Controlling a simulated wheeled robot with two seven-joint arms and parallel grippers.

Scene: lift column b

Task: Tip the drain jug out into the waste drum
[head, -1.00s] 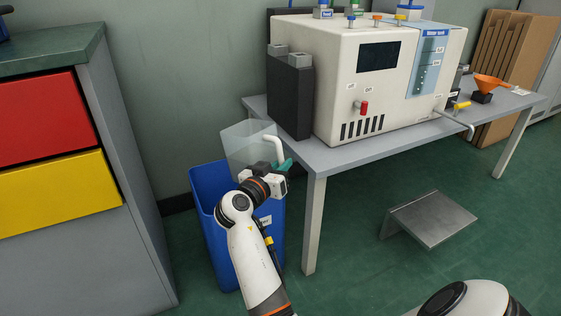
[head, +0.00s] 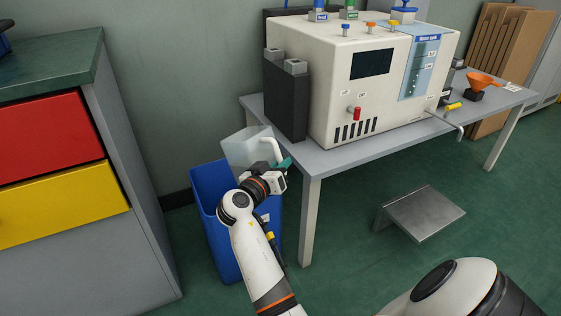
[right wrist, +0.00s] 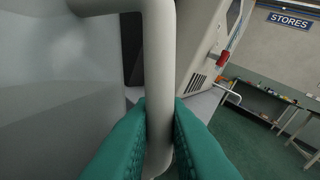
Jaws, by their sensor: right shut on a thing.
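The drain jug (head: 240,149) is a translucent whitish container with a pale handle (head: 277,147). In the head view it shows above the back of the open blue waste drum (head: 218,238), and its lower part is hidden behind my wrist. My right gripper (head: 282,165), with teal fingers, is shut on the jug's handle. In the right wrist view the teal fingers (right wrist: 158,130) close on both sides of the handle, and the jug's wall (right wrist: 60,90) fills the left. I cannot tell whether liquid is in the jug or leaving it. My left gripper is not in view.
A grey bench (head: 400,140) with a large cream machine (head: 345,100) stands right of the drum, its leg (head: 312,225) close by. A cabinet (head: 90,250) with red and yellow drawers stands left. A low metal step (head: 425,213) is on the green floor.

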